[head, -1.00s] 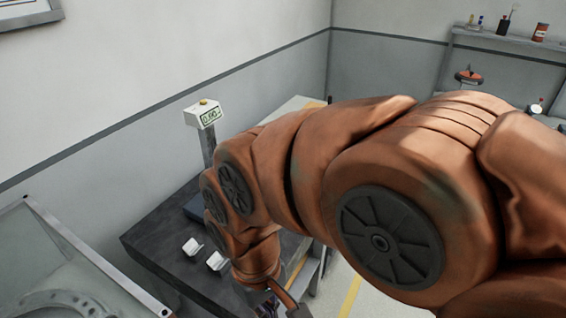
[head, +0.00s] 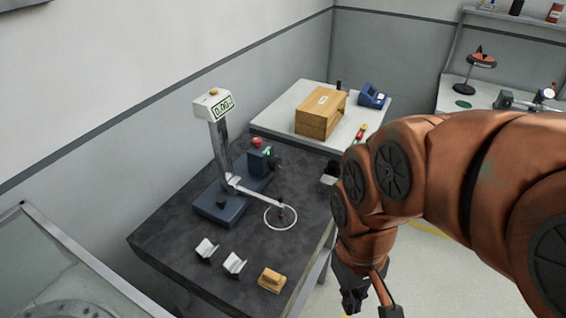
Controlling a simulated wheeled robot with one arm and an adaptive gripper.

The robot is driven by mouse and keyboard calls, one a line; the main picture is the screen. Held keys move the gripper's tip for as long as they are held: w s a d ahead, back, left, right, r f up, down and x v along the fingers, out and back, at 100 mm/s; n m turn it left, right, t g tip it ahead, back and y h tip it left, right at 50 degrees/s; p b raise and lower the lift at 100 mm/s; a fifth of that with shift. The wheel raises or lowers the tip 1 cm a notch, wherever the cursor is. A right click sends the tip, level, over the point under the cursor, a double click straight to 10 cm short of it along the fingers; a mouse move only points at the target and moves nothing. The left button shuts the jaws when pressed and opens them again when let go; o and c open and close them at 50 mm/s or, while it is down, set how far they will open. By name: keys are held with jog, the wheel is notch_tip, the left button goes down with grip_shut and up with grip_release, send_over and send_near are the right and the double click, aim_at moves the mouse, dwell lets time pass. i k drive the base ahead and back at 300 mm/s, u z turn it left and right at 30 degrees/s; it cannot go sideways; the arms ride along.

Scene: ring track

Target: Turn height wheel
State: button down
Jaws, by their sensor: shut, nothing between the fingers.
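A height gauge stands on the dark table (head: 180,235), with a blue base (head: 215,208), a grey column (head: 219,150) and a white display head (head: 212,104) reading about 0.00. A thin arm (head: 255,192) reaches from it over a white ring (head: 281,228) on the table. A blue block (head: 258,165) with a red knob (head: 257,142) stands beside the column; I cannot tell which part is the height wheel. My gripper (head: 362,300) hangs past the table's right edge, pointing down, apart from the gauge. It is shut and empty.
Two small pale blocks (head: 206,248) (head: 234,263) and a tan block (head: 271,279) lie at the table's front. A wooden box (head: 320,112) and a blue device (head: 372,96) sit on the pale table behind. Shelving is at the back right.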

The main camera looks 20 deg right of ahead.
aim_at(275, 164)
jog(key=u, duration=0.05)
jog(key=k, duration=0.95)
jog(key=z, duration=0.65)
jog(key=i, duration=1.4)
jog(key=u, duration=1.9)
